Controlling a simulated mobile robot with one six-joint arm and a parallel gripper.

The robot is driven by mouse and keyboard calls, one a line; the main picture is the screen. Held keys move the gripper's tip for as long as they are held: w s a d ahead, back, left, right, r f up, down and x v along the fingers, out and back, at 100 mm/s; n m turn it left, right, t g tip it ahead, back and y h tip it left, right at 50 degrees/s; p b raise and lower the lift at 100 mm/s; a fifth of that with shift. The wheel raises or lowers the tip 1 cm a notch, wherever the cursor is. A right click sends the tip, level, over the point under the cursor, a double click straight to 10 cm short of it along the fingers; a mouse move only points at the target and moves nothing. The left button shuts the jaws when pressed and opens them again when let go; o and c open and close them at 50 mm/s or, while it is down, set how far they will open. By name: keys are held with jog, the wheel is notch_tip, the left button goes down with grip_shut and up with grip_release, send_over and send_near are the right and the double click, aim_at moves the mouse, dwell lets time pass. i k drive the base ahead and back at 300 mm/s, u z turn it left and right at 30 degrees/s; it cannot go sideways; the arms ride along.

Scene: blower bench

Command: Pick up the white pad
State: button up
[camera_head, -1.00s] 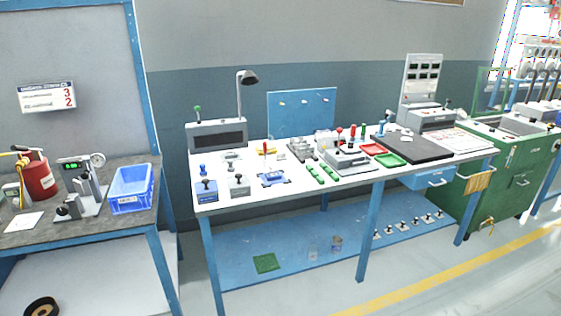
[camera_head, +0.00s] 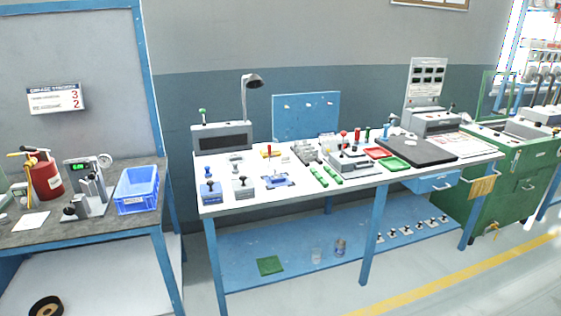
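A flat white piece (camera_head: 30,221) lies on the grey top of the left bench, in front of the red canister. It is the plainest match for the white pad, but it is too small to tell if it is a pad or a sheet of paper. Another pale sheet (camera_head: 452,146) lies at the right end of the long white bench. My gripper is not in view.
The left bench (camera_head: 95,228) also holds a red canister (camera_head: 46,182), a gauge device (camera_head: 86,185) and a blue bin (camera_head: 136,190). The long bench (camera_head: 222,207) is crowded with tools. A green cabinet (camera_head: 511,175) stands right. Floor in front is clear.

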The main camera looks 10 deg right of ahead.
aim_at(285, 159)
jog(key=u, duration=1.1)
jog(key=i, duration=0.8)
jog(key=z, duration=0.1)
